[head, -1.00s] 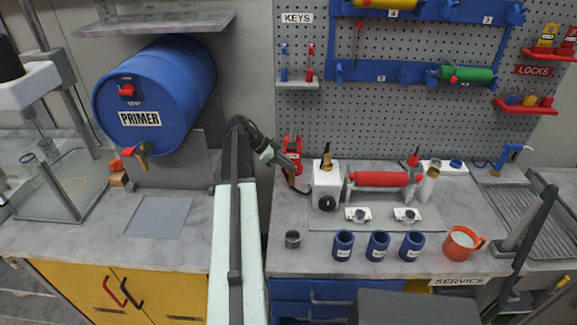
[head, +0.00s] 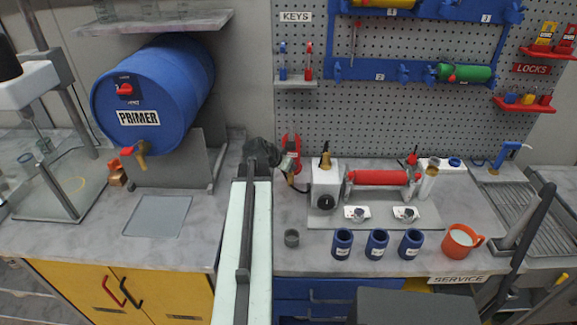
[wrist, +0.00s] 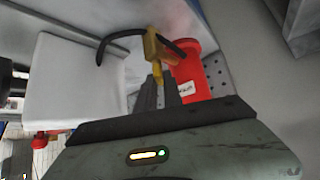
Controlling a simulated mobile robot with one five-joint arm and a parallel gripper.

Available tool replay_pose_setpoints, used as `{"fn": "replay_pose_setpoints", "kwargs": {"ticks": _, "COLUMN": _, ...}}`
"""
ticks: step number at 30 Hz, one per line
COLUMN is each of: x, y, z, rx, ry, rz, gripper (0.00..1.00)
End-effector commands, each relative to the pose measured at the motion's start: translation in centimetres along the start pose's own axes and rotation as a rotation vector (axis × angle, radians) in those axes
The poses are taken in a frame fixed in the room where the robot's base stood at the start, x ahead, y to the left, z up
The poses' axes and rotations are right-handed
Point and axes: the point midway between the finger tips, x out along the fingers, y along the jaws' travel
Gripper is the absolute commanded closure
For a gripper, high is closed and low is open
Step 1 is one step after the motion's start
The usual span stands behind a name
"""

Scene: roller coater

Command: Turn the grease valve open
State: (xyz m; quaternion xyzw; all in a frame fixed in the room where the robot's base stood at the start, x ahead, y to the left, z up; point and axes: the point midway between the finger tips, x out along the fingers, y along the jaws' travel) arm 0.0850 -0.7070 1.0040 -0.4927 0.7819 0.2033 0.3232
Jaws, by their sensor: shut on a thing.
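A yellow fitting (wrist: 153,47) with black hose-like curves on both sides stands ahead of my gripper (wrist: 161,88) in the wrist view; I take it for the grease valve. Its narrow yellow lower part lies between the fingers, and the jaws are shut on it. A red cylinder (wrist: 196,70) with a white label stands just to the right. In the head view the red piece (head: 291,145) stands left of the white box (head: 325,178), and my gripper (head: 289,164) is in front of it, partly hiding it and the valve.
The white box with a black knob (head: 325,201) is close on the right. A red roller (head: 377,177) is beside it. A blue primer drum (head: 150,90) is at left.

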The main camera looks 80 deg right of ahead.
Motion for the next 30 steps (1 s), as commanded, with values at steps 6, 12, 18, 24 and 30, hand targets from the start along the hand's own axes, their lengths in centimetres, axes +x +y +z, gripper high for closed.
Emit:
{"fn": "replay_pose_setpoints", "kwargs": {"ticks": 6, "x": -0.04, "y": 0.24, "z": 0.11, "rx": -0.077, "ry": -0.003, "rz": -0.079, "gripper": 1.0}}
{"fn": "replay_pose_setpoints", "kwargs": {"ticks": 12, "x": 0.0, "y": 0.24, "z": 0.1, "rx": -0.117, "ry": -0.004, "rz": -0.118, "gripper": 1.0}}
{"fn": "replay_pose_setpoints", "kwargs": {"ticks": 18, "x": 0.01, "y": 0.21, "z": 0.12, "rx": -0.131, "ry": -0.004, "rz": -0.131, "gripper": 1.0}}
{"fn": "replay_pose_setpoints", "kwargs": {"ticks": 24, "x": 0.01, "y": 0.2, "z": 0.15, "rx": -0.132, "ry": -0.005, "rz": -0.131, "gripper": 1.0}}
{"fn": "replay_pose_setpoints", "kwargs": {"ticks": 30, "x": 0.0, "y": 0.19, "z": 0.15, "rx": -0.132, "ry": -0.005, "rz": -0.131, "gripper": 0.7}}
